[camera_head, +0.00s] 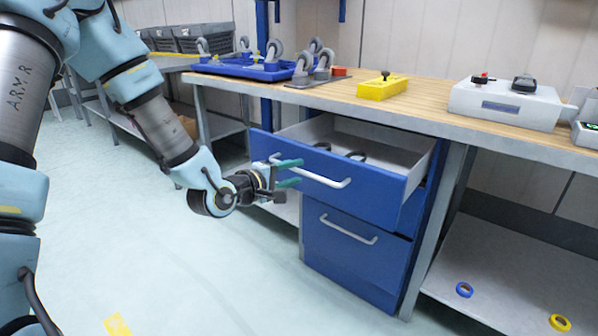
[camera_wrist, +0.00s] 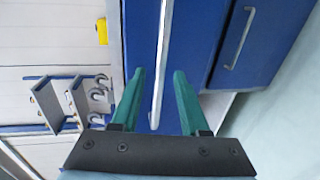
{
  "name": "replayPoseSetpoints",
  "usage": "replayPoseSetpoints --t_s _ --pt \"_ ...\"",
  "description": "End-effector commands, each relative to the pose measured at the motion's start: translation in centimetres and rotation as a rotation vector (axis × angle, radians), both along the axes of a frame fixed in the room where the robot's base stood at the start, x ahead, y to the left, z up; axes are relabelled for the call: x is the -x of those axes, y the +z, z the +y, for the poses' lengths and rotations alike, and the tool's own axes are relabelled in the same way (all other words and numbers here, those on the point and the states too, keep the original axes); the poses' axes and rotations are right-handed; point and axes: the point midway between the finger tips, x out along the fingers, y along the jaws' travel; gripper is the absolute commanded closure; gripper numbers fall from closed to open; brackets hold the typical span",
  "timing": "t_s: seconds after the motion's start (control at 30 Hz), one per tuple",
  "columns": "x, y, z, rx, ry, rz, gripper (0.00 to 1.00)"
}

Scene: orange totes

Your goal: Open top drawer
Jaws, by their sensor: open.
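The blue top drawer (camera_head: 370,191) under the workbench stands pulled out, and its pale inside shows with dark ring-shaped items (camera_head: 355,155) in it. Its white bar handle (camera_head: 322,178) runs across the front. My gripper (camera_head: 290,173) is open at the left part of this handle. In the wrist view the handle (camera_wrist: 161,60) runs between the two green fingers (camera_wrist: 158,95), with a gap on each side. Whether a finger touches it I cannot tell.
A shut lower blue drawer (camera_head: 345,250) sits below. The wooden benchtop (camera_head: 430,105) holds a blue tray (camera_head: 245,68) with casters, a yellow block (camera_head: 382,88) and a white control box (camera_head: 505,102). The lower shelf (camera_head: 510,270) holds two tape rolls.

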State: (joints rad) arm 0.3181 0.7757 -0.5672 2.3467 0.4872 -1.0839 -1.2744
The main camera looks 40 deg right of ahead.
Motion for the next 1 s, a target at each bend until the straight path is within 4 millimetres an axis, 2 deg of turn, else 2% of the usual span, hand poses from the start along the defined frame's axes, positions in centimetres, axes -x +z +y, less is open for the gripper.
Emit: replayPoseSetpoints --t_s 0.2,0.4,0.6,1.0 --pt "1.0 0.9 4.4 -0.002 0.004 0.001 0.55" --pt "1.8 1.5 7.0 -0.001 0.002 0.000 0.55" --pt "2.1 1.7 7.9 0.000 0.001 0.000 0.55" --pt "2.1 1.7 7.8 0.000 0.000 0.000 0.55"
